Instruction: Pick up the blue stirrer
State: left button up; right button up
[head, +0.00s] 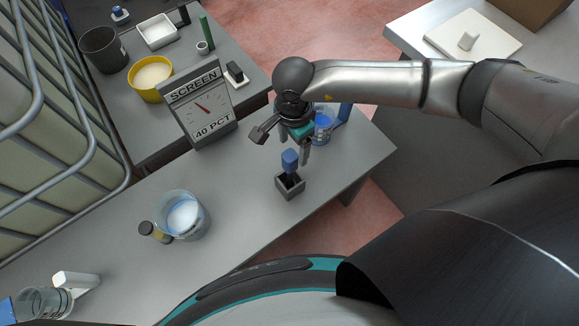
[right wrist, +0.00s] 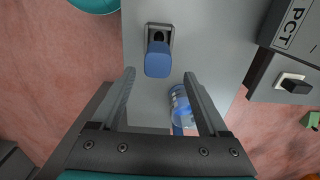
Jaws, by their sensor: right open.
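The blue stirrer (head: 290,160) stands upright in a small grey open-topped holder (head: 289,187) on the grey bench. Only its blue block-shaped grip shows clearly; its lower part is hidden in the holder. My right gripper (head: 281,146) is open, just above and behind the blue grip, and is empty. In the right wrist view the blue stirrer (right wrist: 157,60) lies between the two spread fingertips (right wrist: 159,74), near their ends. I cannot tell whether a finger touches it. My left gripper is not in view.
A beaker of blue liquid (head: 323,124) stands close behind my right gripper. A beaker of white material (head: 183,215) and a small jar (head: 150,231) stand nearer on the bench. Bare bench (head: 240,185) lies left of the holder.

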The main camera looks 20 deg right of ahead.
aim_at(290, 166)
notch_tip(290, 166, down, 3)
jog(key=shift+r, duration=0.1)
jog(key=f, duration=0.2)
jog(key=s+a+f, duration=0.1)
jog(key=f, duration=0.1)
jog(key=shift+f+b, duration=0.1)
jog(key=shift+b, duration=0.3)
jog(key=shift+w+f, duration=0.1)
jog(key=shift+f, duration=0.5)
jog(key=shift+c, duration=0.4)
jog(key=shift+r, duration=0.1)
grip_shut()
